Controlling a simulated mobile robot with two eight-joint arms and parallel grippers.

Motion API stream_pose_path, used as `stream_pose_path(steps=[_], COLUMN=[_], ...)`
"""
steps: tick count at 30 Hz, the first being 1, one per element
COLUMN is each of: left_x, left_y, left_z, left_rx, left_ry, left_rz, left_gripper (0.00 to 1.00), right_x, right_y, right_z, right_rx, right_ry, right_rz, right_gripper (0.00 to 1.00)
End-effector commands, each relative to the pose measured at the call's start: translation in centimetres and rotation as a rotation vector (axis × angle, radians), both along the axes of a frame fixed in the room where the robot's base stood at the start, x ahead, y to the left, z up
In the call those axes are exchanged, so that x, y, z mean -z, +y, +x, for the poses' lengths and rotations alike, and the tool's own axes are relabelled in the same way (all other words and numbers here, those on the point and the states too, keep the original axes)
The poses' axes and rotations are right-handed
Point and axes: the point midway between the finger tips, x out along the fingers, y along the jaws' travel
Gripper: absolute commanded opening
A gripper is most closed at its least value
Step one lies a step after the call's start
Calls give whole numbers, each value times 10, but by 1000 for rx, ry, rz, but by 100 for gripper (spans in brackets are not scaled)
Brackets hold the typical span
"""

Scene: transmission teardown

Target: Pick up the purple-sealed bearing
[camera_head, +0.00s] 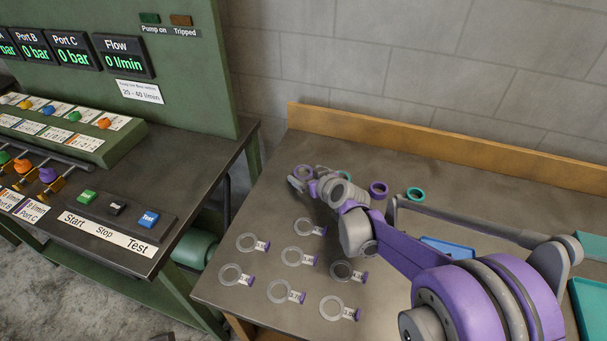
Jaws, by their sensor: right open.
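A small purple ring (303,171), which looks like a purple-sealed bearing, stands on the bench right at my right gripper. A second purple ring (378,189) stands further right, behind my right arm. My right gripper (302,184) is open, with its fingertips at the near side of the first purple ring. I cannot tell whether the fingers are around the ring or only in front of it. My left gripper is not in view.
A teal ring (415,194) stands right of the second purple ring. Several flat grey rings with tags, such as this one (292,257), lie on the bench (228,302). A blue tray (447,246) and teal bin (590,309) are right. A test stand (105,190) is left.

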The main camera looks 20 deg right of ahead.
Motion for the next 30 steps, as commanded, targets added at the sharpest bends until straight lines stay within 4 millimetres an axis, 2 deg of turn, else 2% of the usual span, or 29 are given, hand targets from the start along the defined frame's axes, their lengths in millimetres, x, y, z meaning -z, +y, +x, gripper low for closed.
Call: stream_pose_path(steps=[8,22,23,30], left_x=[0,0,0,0], left_y=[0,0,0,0], left_z=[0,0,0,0], left_rx=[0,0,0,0], left_ry=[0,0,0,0], left_rz=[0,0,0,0], left_gripper=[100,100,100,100], right_x=[1,1,1,-1], right_y=[0,0,0,0], right_z=[2,2,2,2], right_rx=[0,0,0,1], right_ry=[0,0,0,-1], right_rz=[0,0,0,0], right_gripper=[98,14,10,9])
